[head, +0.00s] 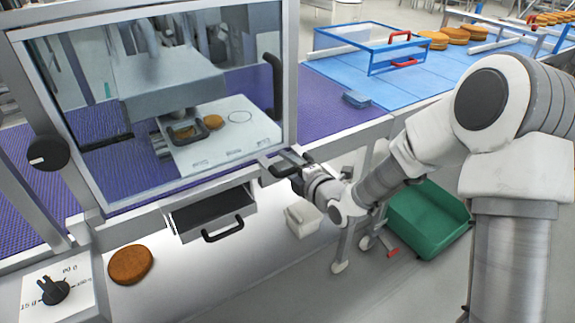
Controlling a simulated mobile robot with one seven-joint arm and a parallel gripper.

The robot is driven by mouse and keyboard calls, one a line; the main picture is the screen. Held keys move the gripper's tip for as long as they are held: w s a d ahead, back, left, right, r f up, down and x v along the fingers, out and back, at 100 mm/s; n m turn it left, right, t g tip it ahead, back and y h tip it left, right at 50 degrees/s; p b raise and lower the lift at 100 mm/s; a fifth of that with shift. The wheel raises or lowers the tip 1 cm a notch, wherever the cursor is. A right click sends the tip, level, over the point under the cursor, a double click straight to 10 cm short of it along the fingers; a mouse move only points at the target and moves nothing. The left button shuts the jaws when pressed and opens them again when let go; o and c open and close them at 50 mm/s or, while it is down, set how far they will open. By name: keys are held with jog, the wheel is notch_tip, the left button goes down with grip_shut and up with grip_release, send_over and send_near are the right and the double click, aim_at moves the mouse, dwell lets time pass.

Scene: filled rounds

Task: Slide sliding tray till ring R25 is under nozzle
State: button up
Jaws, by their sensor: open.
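The white sliding tray (255,133) lies inside the machine, behind the clear front panel. It carries brown rounds (213,122) near its left part. An empty outlined ring (240,116) shows to their right, and fainter marks lie along the front edge. I cannot read any label, so I cannot tell which ring is R25. The nozzle is under the grey head block (165,80), above the tray's left part; its tip is too small to place exactly. My gripper (283,166) is open, outside the machine at its lower right front corner, near a grey bracket there. Its fingertips are partly hidden.
The clear panel (150,100) with its black handle (273,85) stands before the tray. Below are an open drawer (213,212), a loose brown round (131,264) and a dial (55,291). A green crate (430,218) stands on the floor at right.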

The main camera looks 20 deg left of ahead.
jog(key=shift+c, duration=0.3)
grip_shut()
dwell(1.1)
